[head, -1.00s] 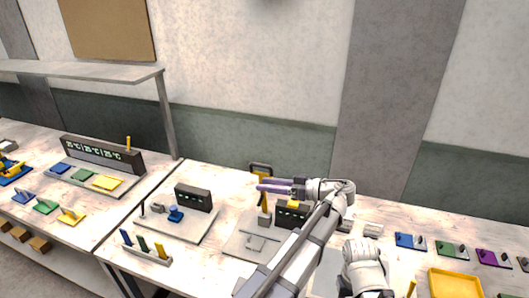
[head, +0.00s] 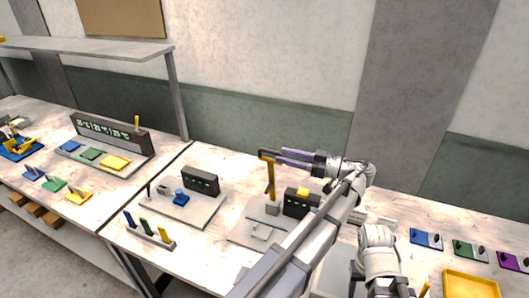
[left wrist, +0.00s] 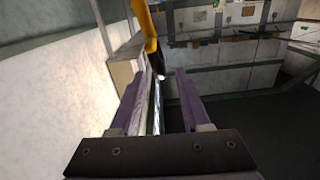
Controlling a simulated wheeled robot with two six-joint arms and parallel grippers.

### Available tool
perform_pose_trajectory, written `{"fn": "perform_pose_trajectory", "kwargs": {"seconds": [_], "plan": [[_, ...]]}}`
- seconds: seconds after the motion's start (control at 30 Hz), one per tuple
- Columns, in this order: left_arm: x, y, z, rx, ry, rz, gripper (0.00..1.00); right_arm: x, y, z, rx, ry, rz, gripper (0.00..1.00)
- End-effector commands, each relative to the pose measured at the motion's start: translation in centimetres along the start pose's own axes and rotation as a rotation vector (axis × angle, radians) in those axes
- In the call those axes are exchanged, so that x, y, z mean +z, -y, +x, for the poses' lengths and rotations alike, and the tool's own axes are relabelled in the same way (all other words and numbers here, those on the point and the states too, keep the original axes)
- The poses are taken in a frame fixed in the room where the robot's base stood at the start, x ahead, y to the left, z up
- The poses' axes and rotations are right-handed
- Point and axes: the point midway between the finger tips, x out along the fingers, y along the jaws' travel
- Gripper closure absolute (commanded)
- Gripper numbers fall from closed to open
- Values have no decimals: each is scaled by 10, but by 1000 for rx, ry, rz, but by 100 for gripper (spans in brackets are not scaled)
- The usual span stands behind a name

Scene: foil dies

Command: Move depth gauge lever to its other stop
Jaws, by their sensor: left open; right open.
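The yellow lever (head: 270,180) stands nearly upright on a small grey block on a grey baseplate (head: 240,238). A black box (head: 298,207) with a yellow top piece sits beside it. My left gripper (head: 277,155), with purple fingers, is at the height of the lever's top, on its right side. In the left wrist view, a yellow bar with a black end (left wrist: 150,40) shows just beyond and between the open fingers (left wrist: 165,85); I cannot tell whether they touch it. My right gripper (head: 378,285) is low at the right, partly hidden by its wrist.
A station with a black display and blue knob (head: 181,197) stands to the left, with a rack of coloured tags (head: 150,232) before it. A shelf (head: 90,48) stands at back left.

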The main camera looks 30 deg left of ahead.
Motion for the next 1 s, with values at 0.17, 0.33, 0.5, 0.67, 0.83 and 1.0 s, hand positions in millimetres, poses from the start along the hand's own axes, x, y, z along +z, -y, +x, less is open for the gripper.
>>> {"fn": "perform_pose_trajectory", "kwargs": {"seconds": [0.17,0.33,0.5,0.67,0.83,1.0], "plan": [[0,1,11,-2,0,0,53,0,0,0,0,0,0,50],[0,2,38,-3,1,0,53,0,0,0,0,0,0,50],[0,1,62,-2,1,0,53,0,0,0,0,0,0,50],[0,1,74,-1,1,0,53,0,0,0,0,0,0,50],[0,0,78,0,1,0,53,0,0,0,0,0,0,50],[0,0,78,0,1,0,53,0,0,0,0,0,0,50]]}}
